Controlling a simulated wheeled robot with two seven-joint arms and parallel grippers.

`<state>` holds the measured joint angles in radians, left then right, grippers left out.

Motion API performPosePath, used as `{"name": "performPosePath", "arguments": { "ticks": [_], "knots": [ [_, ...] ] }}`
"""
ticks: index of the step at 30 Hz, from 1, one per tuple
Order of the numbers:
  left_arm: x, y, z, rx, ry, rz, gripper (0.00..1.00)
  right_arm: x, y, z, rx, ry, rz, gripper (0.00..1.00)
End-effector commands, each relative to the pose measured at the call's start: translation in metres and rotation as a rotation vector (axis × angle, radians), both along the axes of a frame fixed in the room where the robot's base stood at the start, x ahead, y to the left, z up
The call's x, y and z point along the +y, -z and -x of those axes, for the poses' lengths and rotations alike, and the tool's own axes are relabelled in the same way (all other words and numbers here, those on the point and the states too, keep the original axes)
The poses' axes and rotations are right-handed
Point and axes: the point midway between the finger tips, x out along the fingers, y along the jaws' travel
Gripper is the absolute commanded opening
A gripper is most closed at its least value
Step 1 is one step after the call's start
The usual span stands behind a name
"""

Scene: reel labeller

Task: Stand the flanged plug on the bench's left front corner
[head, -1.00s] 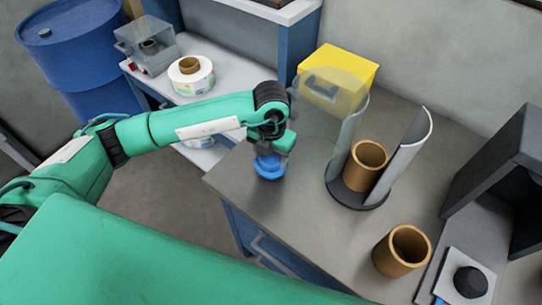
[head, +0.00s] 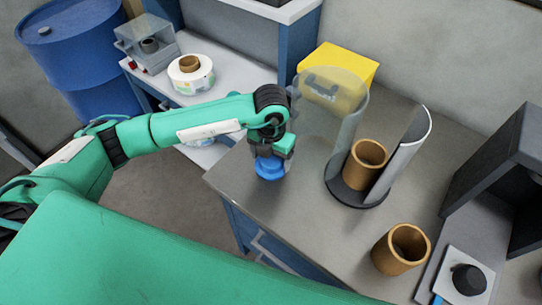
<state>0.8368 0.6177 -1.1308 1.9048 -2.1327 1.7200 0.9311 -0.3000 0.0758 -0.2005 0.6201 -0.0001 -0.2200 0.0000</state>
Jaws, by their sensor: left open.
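The flanged plug (head: 270,169) is blue and stands on the grey bench (head: 297,215) close to its left front corner. My left gripper (head: 268,153) is directly above the plug, pointing down, with its jaws open around or just over the plug's upper part. The gripper hides the plug's top, so I cannot tell whether the fingers touch it. My right gripper is not in view.
A clear split cylinder on a dark base (head: 358,196) holds a brown core (head: 367,163). Another brown core (head: 402,250) stands near the front edge. A yellow box (head: 352,70) is behind. A dark machine (head: 500,170) is at the right. The bench's middle front is clear.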

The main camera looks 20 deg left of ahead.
Motion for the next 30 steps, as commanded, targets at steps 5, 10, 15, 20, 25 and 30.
{"name": "performPosePath", "arguments": {
  "ticks": [5,10,15,20,25,30],
  "knots": [
    [-0.001,-0.033,-0.002,-0.008,0.001,0.002,0.79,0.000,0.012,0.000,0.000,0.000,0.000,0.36],
    [-0.001,-0.071,-0.002,-0.008,0.002,0.002,0.79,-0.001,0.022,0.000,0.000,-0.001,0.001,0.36],
    [-0.001,-0.101,-0.001,-0.006,0.002,0.002,0.79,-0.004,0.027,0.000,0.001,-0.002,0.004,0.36],
    [0.000,-0.116,-0.001,-0.004,0.000,0.002,0.79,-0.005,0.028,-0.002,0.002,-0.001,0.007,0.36],
    [0.000,-0.120,0.000,-0.002,0.000,0.000,0.79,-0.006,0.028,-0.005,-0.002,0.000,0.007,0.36],
    [0.000,-0.119,0.000,-0.002,0.000,0.001,0.79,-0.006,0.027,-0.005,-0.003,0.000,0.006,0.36]
  ]
}}
